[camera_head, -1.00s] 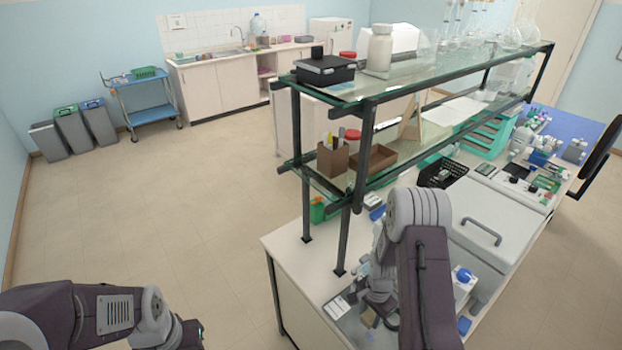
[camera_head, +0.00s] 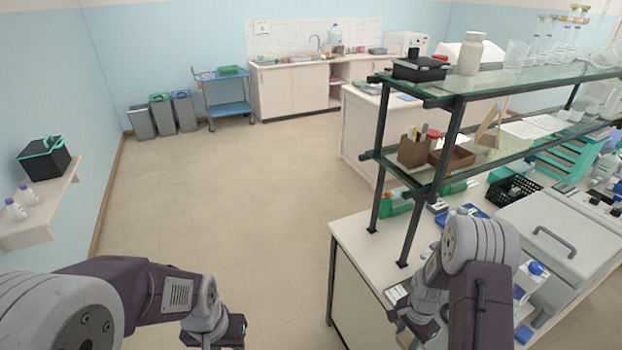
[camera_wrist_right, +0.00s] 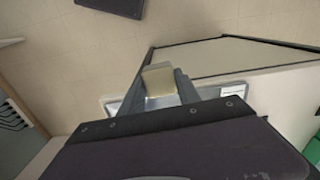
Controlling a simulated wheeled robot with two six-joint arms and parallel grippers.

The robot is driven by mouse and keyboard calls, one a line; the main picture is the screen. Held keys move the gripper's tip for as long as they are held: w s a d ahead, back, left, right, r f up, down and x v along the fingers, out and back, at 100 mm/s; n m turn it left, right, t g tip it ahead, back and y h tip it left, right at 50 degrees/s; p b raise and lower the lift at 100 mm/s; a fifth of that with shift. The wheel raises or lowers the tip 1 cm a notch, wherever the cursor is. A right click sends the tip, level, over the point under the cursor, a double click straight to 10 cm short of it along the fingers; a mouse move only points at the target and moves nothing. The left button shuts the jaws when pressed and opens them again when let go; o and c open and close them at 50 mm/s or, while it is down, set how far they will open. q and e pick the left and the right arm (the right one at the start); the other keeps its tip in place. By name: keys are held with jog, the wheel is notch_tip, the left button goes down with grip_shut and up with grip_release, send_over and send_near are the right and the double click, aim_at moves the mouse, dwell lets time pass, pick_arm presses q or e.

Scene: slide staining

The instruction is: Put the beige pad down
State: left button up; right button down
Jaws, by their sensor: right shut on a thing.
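The beige pad (camera_wrist_right: 158,79) is between the two fingers of my right gripper (camera_wrist_right: 160,88) in the right wrist view. The gripper is shut on it and holds it over the front part of the bench, above a pale tray-like thing (camera_wrist_right: 116,105). My left gripper (camera_head: 226,335) is low in the head view, over the floor and away from the bench. Its fingertips cannot be made out.
A glass shelf rack on black posts (camera_head: 440,180) stands on the bench close to my right arm. A white lidded box (camera_head: 556,238) is to the right. A wall shelf (camera_head: 45,213) at the left holds a black box and white bottles. The floor between is clear.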

jog(key=w+a+n+b, duration=0.3)
jog(key=a+n+b, duration=0.45)
jog(key=b, duration=0.35)
jog(key=s+r+n, duration=0.2)
jog(key=s+n, duration=0.3)
jog(key=s+f, duration=0.3)
jog(key=f, duration=1.2)
jog(key=shift+s+a+f+p, duration=0.15)
jog(key=shift+s+a+p, duration=0.15)
